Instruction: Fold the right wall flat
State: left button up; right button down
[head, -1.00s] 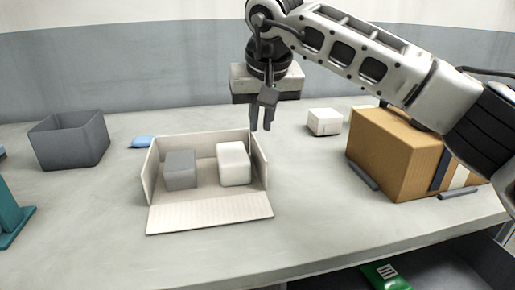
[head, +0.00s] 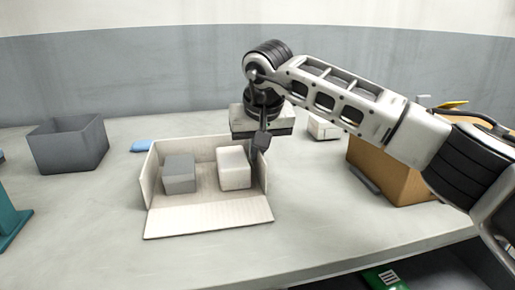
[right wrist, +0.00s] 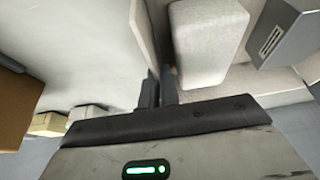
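The right wall (head: 263,171) of an open cream box (head: 204,222) stands upright; it also shows nearly edge-on in the right wrist view (right wrist: 143,35). The box's back and left walls stand too, and its front flap lies flat on the table. A grey block (head: 179,174) and a white block (head: 234,168) are inside. My right gripper (head: 257,150) points down at the right wall's top edge. In the right wrist view its fingers (right wrist: 159,92) are close together with the wall running to between them; whether they press it is unclear. My left gripper is not in view.
A grey open bin (head: 68,148) and a blue item (head: 143,146) are to the left. A small white box (head: 323,128) stands behind right, and a brown carton (head: 385,172) is partly hidden by my right arm.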

jog(key=shift+w+d+y+p, duration=0.15)
jog(key=shift+d+y+p, duration=0.15)
jog(key=shift+d+y, duration=0.45)
jog(key=shift+d+f+m+g+y, duration=0.1)
jog(key=shift+d+m+g+y, duration=0.15)
jog(key=shift+y, duration=0.6)
jog(key=shift+w+d+f+m+y, duration=0.1)
jog(key=shift+d+f+m+y, duration=0.15)
jog(key=shift+y, duration=0.45)
jog(key=shift+d+y+b, duration=0.15)
jog(key=shift+y+b, duration=0.15)
jog(key=shift+b, duration=0.05)
jog(key=shift+w+d+f+g+y, duration=0.1)
jog(key=shift+d+g+y, duration=0.15)
jog(key=shift+y, duration=0.15)
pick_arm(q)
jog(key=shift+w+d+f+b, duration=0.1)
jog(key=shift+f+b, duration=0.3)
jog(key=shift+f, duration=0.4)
pick_arm(e)
jog(key=shift+d+y, duration=0.1)
jog(key=shift+y, duration=0.2)
